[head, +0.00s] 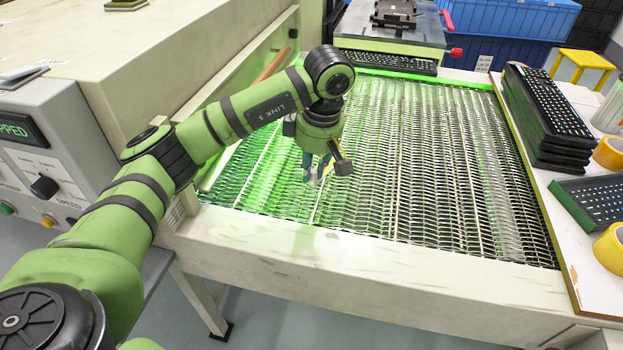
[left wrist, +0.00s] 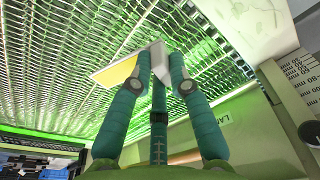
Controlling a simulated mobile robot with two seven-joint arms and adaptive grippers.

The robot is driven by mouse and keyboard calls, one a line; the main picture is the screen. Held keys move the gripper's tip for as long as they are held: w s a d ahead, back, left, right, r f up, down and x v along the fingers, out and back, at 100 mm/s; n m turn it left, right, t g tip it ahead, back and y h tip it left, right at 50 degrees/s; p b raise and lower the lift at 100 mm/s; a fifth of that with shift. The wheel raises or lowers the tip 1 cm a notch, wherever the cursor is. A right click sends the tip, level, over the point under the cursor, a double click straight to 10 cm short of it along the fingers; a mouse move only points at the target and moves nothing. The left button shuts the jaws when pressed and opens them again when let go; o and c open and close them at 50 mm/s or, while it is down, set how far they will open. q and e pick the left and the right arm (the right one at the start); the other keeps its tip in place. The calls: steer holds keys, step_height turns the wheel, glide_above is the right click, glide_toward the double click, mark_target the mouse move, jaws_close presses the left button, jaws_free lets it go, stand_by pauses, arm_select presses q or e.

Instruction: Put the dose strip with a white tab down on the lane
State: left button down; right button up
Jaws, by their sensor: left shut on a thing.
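My left gripper (head: 318,177) is over the near-left part of the wire-mesh belt (head: 430,150), which is the lane. In the left wrist view, the left gripper (left wrist: 161,64) has its teal fingers closed on the white tab of the dose strip (left wrist: 117,72). The strip's yellow part with a white edge sticks out to the left of the fingers, over the mesh. I cannot tell whether the strip touches the mesh. My right gripper is in neither view.
A beige housing (head: 140,60) borders the belt's left. The middle and right of the belt are clear.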

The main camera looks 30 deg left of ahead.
arm_select(q)
steer(key=a+f, duration=0.2)
steer(key=a, duration=0.1)
steer(key=w+a+f+p, duration=0.1)
steer(key=a+f, duration=0.1)
steer(key=a, duration=0.2)
steer(key=w+a+f+p, duration=0.1)
steer(key=a+f, duration=0.1)
steer(key=a, duration=0.2)
steer(key=shift+w+a+f, duration=0.1)
steer(key=shift+f, duration=0.3)
step_height(320, 180, down, 4)
steer(key=shift+r+p, duration=0.1)
steer(key=shift+p, duration=0.4)
steer(key=shift+f, duration=0.25)
steer(key=c, duration=1.2)
jaws_free()
steer(key=shift+o, duration=0.2)
steer(key=shift+r, duration=0.2)
step_height(320, 180, up, 12)
steer(key=d+b, duration=0.1)
steer(key=shift+d, duration=0.4)
steer(key=shift+f, duration=0.1)
